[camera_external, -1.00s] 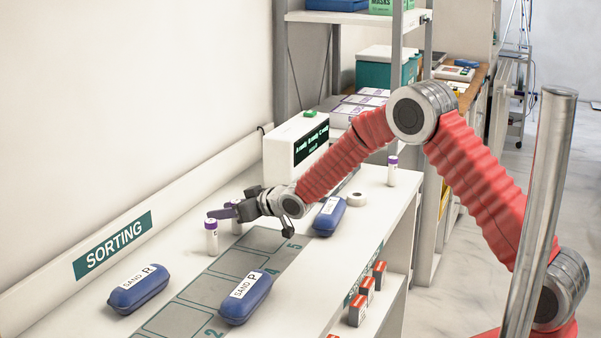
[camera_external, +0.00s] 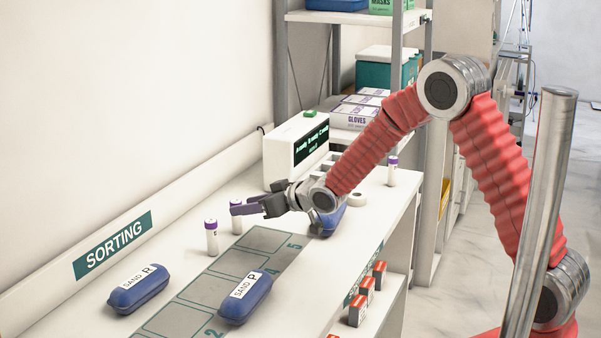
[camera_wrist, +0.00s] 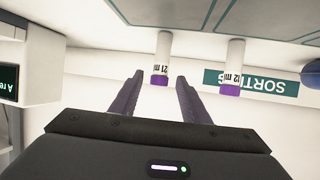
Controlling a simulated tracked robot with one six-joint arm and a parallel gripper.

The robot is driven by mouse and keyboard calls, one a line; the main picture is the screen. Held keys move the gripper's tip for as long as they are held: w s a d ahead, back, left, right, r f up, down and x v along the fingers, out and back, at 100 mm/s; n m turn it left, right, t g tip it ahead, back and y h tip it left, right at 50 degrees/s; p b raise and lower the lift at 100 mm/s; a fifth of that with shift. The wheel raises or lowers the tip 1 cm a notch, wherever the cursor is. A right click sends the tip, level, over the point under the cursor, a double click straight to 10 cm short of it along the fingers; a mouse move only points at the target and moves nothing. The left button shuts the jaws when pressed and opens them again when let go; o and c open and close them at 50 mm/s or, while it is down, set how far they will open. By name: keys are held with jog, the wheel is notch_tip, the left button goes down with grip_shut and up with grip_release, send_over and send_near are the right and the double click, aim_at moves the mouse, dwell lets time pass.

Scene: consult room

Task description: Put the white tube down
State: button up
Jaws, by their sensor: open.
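Two white tubes with purple caps stand upright on the bench left of the grey lane: one nearer the camera (camera_external: 211,240) and one behind it (camera_external: 237,224). In the upside-down wrist view they are the right tube (camera_wrist: 234,58) and the left tube (camera_wrist: 162,52). A third similar tube (camera_external: 392,172) stands at the bench's right edge. My gripper (camera_external: 237,209) is open with nothing held. Its fingertips point left, close to the rear tube's cap. In the wrist view that tube lies just beyond the gap between the fingertips (camera_wrist: 160,77); contact is unclear.
Two blue sand cases (camera_external: 139,289) (camera_external: 246,298) lie on the near bench; another blue case (camera_external: 327,222) is below my wrist. A white display box (camera_external: 296,152) and a tape roll (camera_external: 357,199) are farther back.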

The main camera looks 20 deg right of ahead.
jog(key=shift+v, duration=1.65)
jog(key=s+d+r+m+h, duration=0.1)
jog(key=s+d+r+h, duration=0.1)
jog(key=s+d+r, duration=0.35)
jog(key=s+d+r+m+g+h, duration=0.1)
jog(key=s+d+r+m+h, duration=0.1)
jog(key=d, duration=0.7)
jog(key=s+d+r+m+h, duration=0.1)
jog(key=s+d+r, duration=0.25)
jog(key=d, duration=0.35)
jog(key=s+d+m+g+h, duration=0.1)
jog(key=s+d, duration=0.5)
jog(key=s, duration=0.7)
jog(key=s+d+m+g+h, duration=0.1)
jog(key=s+d+g, duration=0.2)
jog(key=s, duration=1)
jog(key=d+r, duration=0.1)
jog(key=d, duration=0.2)
jog(key=shift+m+g, duration=0.3)
jog(key=shift+m, duration=0.1)
jog(key=shift+w, duration=0.1)
